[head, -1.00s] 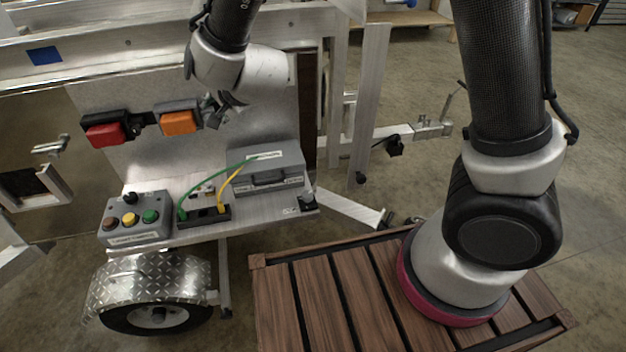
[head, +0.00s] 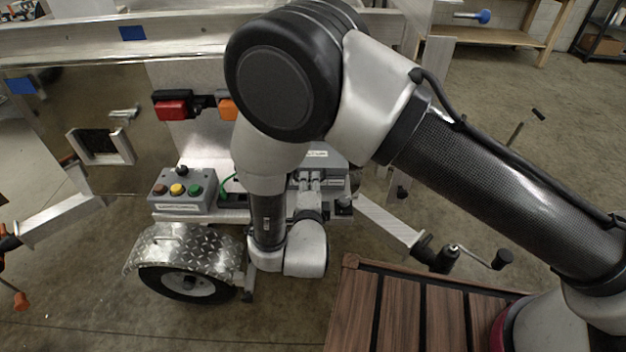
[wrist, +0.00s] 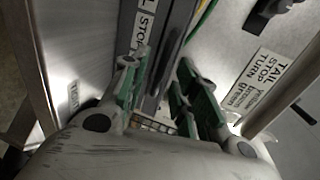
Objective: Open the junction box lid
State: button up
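The grey junction box (head: 335,160) sits on the trailer's side shelf, mostly hidden behind my arm in the head view. A pale label shows on its top. My gripper (head: 310,180) is at the box's front, pointing toward it. In the wrist view my gripper (wrist: 160,72) has its two green-padded fingers spread apart, with a grey labelled edge showing between and beyond them. I cannot tell whether either finger touches the box. The lid looks shut in what little shows; its front handle is hidden in the head view.
A grey control box (head: 183,190) with coloured buttons stands left on the shelf. Red (head: 171,108) and orange (head: 228,108) lamps are mounted behind. A diamond-plate fender (head: 188,248) and wheel are below. A wooden slatted platform (head: 400,310) lies at front right.

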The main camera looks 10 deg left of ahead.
aim_at(310, 162)
jog(key=shift+x, duration=1.4)
jog(key=shift+a, duration=0.1)
grip_shut()
jog(key=shift+r, duration=0.15)
